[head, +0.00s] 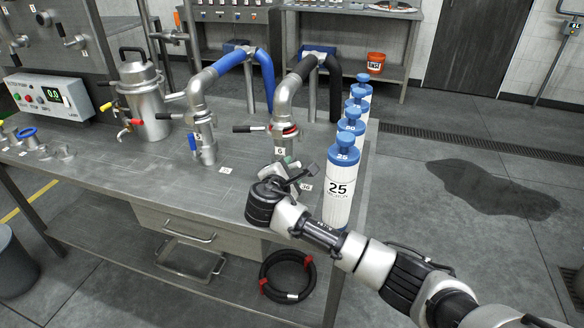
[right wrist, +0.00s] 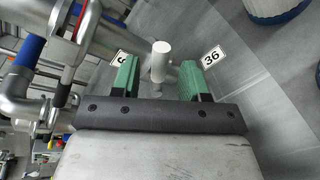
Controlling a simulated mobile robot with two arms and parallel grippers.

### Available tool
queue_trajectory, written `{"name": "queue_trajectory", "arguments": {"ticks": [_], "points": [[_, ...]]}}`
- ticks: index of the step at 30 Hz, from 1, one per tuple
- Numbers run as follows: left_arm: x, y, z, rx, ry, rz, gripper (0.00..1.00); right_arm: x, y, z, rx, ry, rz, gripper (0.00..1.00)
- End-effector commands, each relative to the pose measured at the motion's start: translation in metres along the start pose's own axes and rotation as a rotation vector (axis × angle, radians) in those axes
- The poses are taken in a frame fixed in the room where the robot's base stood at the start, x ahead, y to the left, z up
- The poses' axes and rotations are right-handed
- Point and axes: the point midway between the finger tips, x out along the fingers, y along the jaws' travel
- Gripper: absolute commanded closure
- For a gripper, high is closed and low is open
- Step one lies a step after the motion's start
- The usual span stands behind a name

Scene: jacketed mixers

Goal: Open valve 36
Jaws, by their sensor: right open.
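The label 36 (head: 306,187) lies on the bench beside my right gripper (head: 285,170), which hides most of the fitting there in the head view. In the right wrist view, the same label 36 (right wrist: 211,57) is just right of my gripper (right wrist: 159,82). A small grey metal valve body with a round stub (right wrist: 160,62) stands between the two green finger pads, with a gap on either side. The right gripper is open around it, not closed on it. The stub's lower part is hidden by the gripper. My left gripper is not in view.
Pipe 6 (head: 287,98) with a black-handled valve stands just behind the gripper. Several blue-capped bottles, the nearest marked 25 (head: 340,185), line the bench's right edge close to my arm. Pipe 5 (head: 202,110) and a steel vessel (head: 142,98) stand further left.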

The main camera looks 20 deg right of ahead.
Motion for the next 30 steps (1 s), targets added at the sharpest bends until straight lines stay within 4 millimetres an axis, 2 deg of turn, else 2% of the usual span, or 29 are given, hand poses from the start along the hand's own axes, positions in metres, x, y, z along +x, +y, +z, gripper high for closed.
{"name": "queue_trajectory", "arguments": {"ticks": [3, 6, 12, 16, 25, 30], "points": [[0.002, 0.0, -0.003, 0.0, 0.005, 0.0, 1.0, 0.016, 0.0, 0.0, -0.002, -0.002, 0.001, 0.56], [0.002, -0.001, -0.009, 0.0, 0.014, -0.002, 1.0, 0.024, 0.0, 0.0, -0.001, -0.001, 0.0, 0.56], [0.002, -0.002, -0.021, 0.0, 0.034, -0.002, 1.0, 0.027, 0.0, 0.0, 0.0, 0.001, 0.001, 0.56], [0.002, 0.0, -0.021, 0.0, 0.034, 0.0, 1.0, 0.027, 0.0, 0.0, 0.0, 0.001, 0.001, 0.56], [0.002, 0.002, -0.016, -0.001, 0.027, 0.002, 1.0, 0.027, 0.0, 0.0, 0.0, 0.001, 0.001, 1.0], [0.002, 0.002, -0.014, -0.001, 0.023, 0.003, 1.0, 0.027, 0.0, -0.001, -0.001, 0.001, 0.0, 1.0]]}}
